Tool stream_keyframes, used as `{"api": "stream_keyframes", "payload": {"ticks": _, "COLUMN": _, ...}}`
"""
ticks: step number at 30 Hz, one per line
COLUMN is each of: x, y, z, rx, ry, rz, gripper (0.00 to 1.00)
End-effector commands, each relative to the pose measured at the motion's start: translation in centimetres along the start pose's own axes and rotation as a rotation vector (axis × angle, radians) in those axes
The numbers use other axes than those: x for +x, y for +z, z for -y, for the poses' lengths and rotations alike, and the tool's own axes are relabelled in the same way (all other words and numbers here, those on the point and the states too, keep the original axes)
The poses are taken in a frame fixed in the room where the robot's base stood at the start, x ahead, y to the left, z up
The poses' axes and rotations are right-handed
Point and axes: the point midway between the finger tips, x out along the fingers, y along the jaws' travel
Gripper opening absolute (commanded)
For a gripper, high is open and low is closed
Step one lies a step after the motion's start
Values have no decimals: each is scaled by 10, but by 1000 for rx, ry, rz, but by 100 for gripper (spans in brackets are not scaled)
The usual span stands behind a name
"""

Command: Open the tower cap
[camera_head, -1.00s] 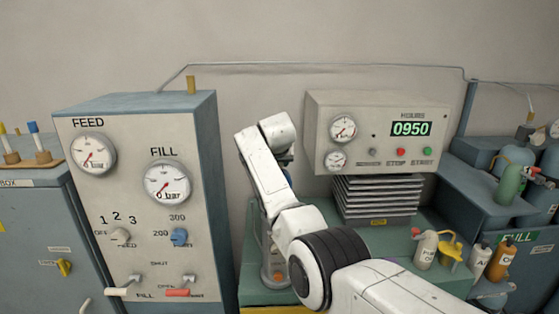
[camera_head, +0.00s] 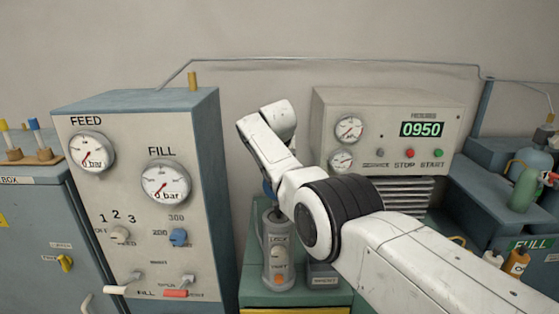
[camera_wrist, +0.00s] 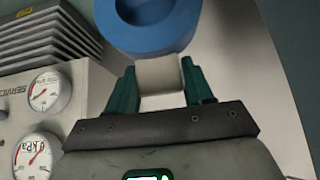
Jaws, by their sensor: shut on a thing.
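The tower (camera_head: 277,268) is a grey upright cylinder with LOCK and VENT labels, left of my arm in the head view. A blue round piece with a dark recess, which looks like its cap (camera_wrist: 172,38), fills the top of the wrist view. A sliver of blue also shows behind my arm in the head view. My gripper (camera_wrist: 161,78) has green fingers on both sides of a pale block or tab (camera_wrist: 160,76) just below the blue piece. It is shut on this tab. In the head view the fingers are hidden behind my arm.
The FEED and FILL panel (camera_head: 130,225) stands close on the left. A gauge box (camera_head: 385,135) with a 0950 display stands behind my arm, above stacked grey fins. Bottles (camera_head: 515,263) stand at the right. Gauges (camera_wrist: 48,92) show at the left of the wrist view.

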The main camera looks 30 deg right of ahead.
Motion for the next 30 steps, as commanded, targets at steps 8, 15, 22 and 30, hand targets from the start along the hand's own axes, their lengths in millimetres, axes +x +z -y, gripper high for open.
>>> {"api": "stream_keyframes", "payload": {"ticks": 8, "x": 6, "y": 8, "z": -1, "rx": -1, "ry": 4, "rz": 19, "gripper": 54}}
{"api": "stream_keyframes", "payload": {"ticks": 15, "x": 4, "y": 6, "z": 0, "rx": -1, "ry": 2, "rz": 13, "gripper": 72}}
{"api": "stream_keyframes", "payload": {"ticks": 22, "x": 2, "y": 3, "z": 0, "rx": -1, "ry": 1, "rz": 7, "gripper": 72}}
{"api": "stream_keyframes", "payload": {"ticks": 30, "x": -5, "y": 2, "z": 2, "rx": -3, "ry": -1, "rz": 3, "gripper": 72}}
